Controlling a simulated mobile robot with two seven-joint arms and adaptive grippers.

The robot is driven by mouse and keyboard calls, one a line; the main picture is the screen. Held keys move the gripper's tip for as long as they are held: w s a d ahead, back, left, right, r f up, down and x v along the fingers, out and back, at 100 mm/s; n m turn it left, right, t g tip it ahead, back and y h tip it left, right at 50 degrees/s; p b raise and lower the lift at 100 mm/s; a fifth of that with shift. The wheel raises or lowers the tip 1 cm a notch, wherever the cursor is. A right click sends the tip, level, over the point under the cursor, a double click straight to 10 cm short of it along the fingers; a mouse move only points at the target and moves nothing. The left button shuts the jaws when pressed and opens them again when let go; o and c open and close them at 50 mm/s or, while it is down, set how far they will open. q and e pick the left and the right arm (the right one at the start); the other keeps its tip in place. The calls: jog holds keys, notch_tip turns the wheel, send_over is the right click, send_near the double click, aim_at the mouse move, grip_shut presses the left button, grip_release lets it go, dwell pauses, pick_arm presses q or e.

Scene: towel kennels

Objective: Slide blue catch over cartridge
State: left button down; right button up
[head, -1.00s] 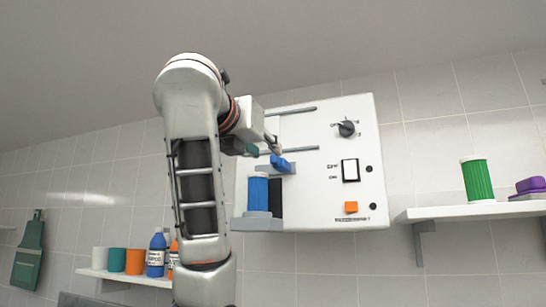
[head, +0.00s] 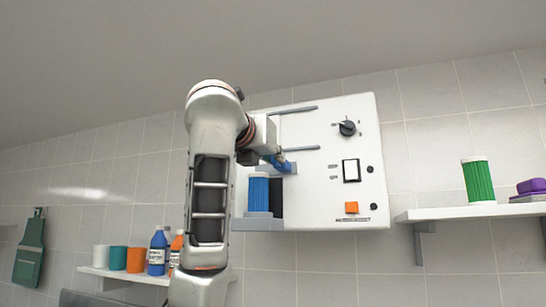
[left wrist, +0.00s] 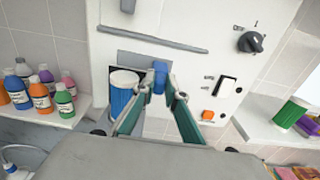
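A white wall unit (head: 318,190) holds an upright blue cartridge (head: 258,192) with a white cap in a grey bracket at its lower left. The cartridge also shows in the left wrist view (left wrist: 122,92). The blue catch (head: 286,167) is at the upper right of the cartridge, not over its cap. My left gripper (head: 279,159) is at the catch, partly hiding it. In the left wrist view, the green fingers (left wrist: 160,88) stand apart on either side of the catch (left wrist: 160,70). Whether they press on it is unclear. My right gripper is not in view.
The unit also has a black knob (head: 347,128), a rocker switch (head: 351,171) and an orange button (head: 351,207). Grey rails (head: 303,149) run across its upper left. A shelf (head: 470,212) with a green canister (head: 478,181) is at right. Several bottles and cups stand on the left shelf.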

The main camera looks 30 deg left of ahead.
pick_arm(q)
jog(key=s+a, duration=0.1)
jog(key=a, duration=0.5)
jog(key=shift+s+p, duration=0.3)
jog(key=shift+p, duration=0.05)
jog(key=shift+a, duration=0.15)
jog(key=c, duration=2)
grip_release()
jog(key=shift+a, duration=0.1)
jog(key=shift+c, duration=0.2)
jog(key=v, duration=1.2)
